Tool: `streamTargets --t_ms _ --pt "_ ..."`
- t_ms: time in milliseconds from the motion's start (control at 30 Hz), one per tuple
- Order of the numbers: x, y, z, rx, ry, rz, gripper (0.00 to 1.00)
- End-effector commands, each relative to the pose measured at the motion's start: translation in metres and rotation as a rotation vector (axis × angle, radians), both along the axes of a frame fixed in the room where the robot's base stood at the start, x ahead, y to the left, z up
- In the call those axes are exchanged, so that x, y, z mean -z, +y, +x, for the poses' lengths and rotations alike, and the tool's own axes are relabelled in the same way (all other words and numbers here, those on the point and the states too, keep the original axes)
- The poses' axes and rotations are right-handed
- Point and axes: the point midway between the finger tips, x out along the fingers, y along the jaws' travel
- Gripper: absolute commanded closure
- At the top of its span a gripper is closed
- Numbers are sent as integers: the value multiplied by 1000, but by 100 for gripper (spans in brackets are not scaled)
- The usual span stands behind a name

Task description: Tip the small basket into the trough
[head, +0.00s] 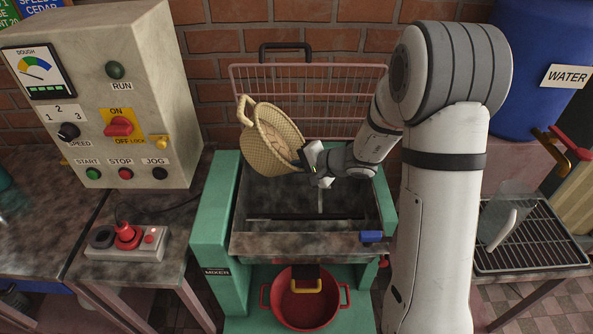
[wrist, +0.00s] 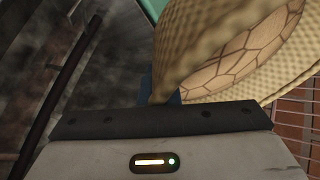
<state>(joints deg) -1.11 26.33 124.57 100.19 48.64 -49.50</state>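The small basket (head: 262,125) is woven and tan, with a loop handle at its left end. It hangs strongly tilted over the back left of the trough. A pale, cracked-looking face shows on it; I cannot tell whether this is its contents or its base. My gripper (head: 311,160) is at the basket's right end and appears shut on it; the exact grip is hidden. In the wrist view the basket (wrist: 205,45) rises beyond my gripper (wrist: 160,88). The trough (head: 340,243) is a grey metal tub in a green mixer frame, with a dark bar across its inside.
A raised pink wire guard (head: 345,85) stands behind the trough. A control box (head: 100,90) and a red-button pendant (head: 127,240) are on the left. A red pot (head: 305,305) sits below. A blue water barrel (head: 545,60) and a wire rack (head: 530,240) are on the right.

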Motion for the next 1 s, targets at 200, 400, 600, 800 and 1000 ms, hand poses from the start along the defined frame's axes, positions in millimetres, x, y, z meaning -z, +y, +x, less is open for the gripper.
streamTargets --t_ms 200,400,600,800,1000 --pt "9 -1 1 1 0 119 100" --pt "14 -1 1 2 7 215 100" --pt "17 -2 1 1 10 311 100" --pt "21 -2 0 1 15 410 100" --pt "24 -4 1 2 20 517 100"
